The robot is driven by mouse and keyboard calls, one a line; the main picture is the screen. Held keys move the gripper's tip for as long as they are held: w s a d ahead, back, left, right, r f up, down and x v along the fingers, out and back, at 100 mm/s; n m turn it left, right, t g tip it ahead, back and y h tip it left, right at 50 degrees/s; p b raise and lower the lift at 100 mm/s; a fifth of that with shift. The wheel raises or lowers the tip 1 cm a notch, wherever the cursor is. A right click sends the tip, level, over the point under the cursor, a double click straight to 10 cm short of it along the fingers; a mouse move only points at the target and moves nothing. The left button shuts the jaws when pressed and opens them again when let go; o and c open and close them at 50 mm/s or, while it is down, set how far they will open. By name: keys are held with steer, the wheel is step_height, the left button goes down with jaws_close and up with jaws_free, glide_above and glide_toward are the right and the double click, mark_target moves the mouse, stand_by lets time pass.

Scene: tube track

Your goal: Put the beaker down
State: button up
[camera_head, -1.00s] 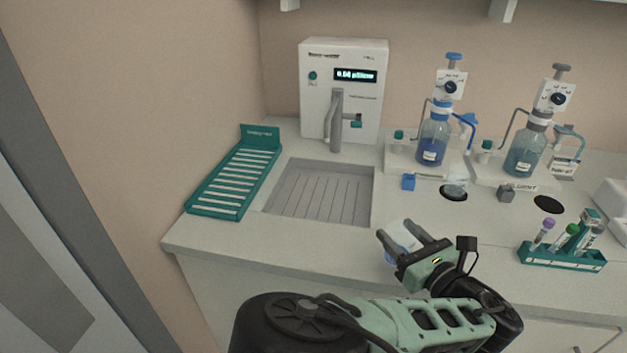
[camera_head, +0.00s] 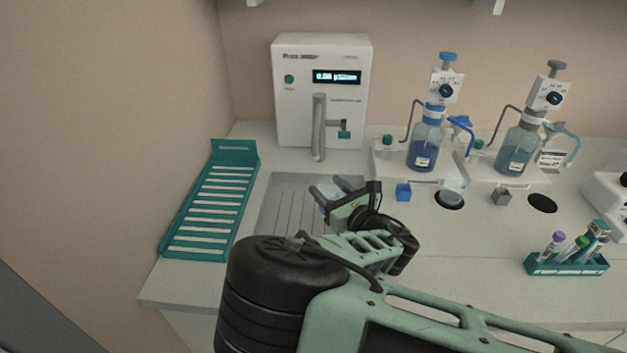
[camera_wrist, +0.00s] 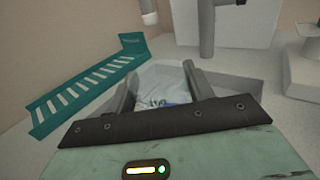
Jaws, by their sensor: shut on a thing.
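My gripper (camera_head: 329,188) is shut on a clear, faintly bluish beaker (camera_head: 325,203). In the head view it is over the right part of the recessed grey sink tray (camera_head: 283,212) in the counter, in front of the white water dispenser (camera_head: 322,95). My gripper and arm hide much of the beaker and the tray's right side. In the wrist view the beaker (camera_wrist: 160,82) sits between the two dark fingers, with some blue marking low on it. Whether its base touches the tray cannot be told.
A teal slotted rack (camera_head: 212,205) lies left of the tray. The counter's front left is clear.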

steer(key=w+a+f+p, duration=0.2)
steer(key=w, duration=0.1)
steer(key=w+a+f+p, duration=0.1)
steer(key=w, duration=0.1)
steer(key=shift+w+a, duration=0.2)
steer(key=shift+a, duration=0.15)
steer(key=shift+f, duration=0.25)
steer(key=shift+f+b, duration=0.65)
steer(key=shift+b, duration=0.1)
steer(key=o, duration=1)
steer(key=shift+c, duration=0.2)
steer(key=shift+r, duration=0.1)
